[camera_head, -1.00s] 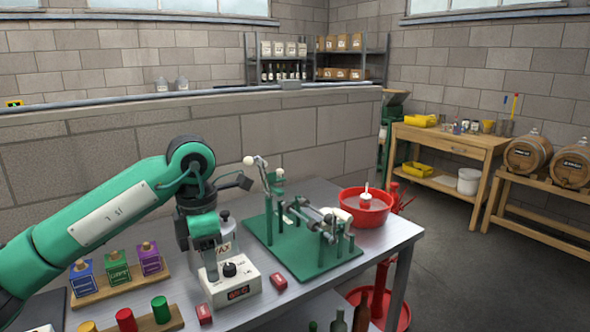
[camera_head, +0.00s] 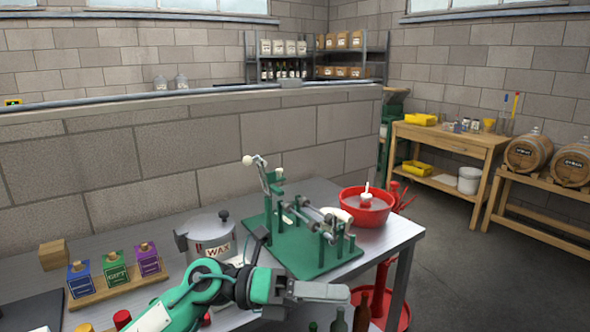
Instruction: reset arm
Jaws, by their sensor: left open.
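My left arm comes in low along the bottom of the view. Its gripper (camera_head: 338,292) is open and points right, near the front edge of the table. It appears in front of the green labelling machine's base, with nothing seen between its fingers. The arm covers most of the white control box and the things around it. My right gripper is not in view.
The metal table (camera_head: 400,230) holds a wax pot (camera_head: 212,238), a green hand-cranked machine (camera_head: 300,258), a red bowl (camera_head: 366,212), and a wooden rack with blue, green and purple boxes (camera_head: 115,272). Bottles (camera_head: 361,312) stand below the front edge.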

